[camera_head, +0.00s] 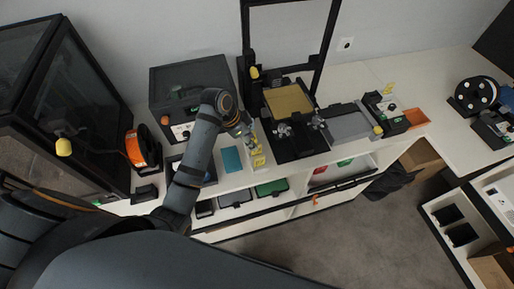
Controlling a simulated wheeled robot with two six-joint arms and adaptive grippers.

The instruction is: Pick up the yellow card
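My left arm reaches in from the left over the white counter, and its gripper (247,136) is at the counter's middle. A small yellow card (258,161) with dark markings lies just below the fingertips, with more yellow close above it. The gripper partly covers this spot, and I cannot tell whether the fingers touch the card or whether they are open or shut. Another yellow card (388,89) shows farther right, by a small black device. My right gripper is not in view.
A teal card (232,159) lies left of the gripper. A 3D printer with a gold bed (287,101) stands close on the right. A grey box (190,84) and an orange spool (135,149) are to the left. Bins (271,187) sit on the shelf below.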

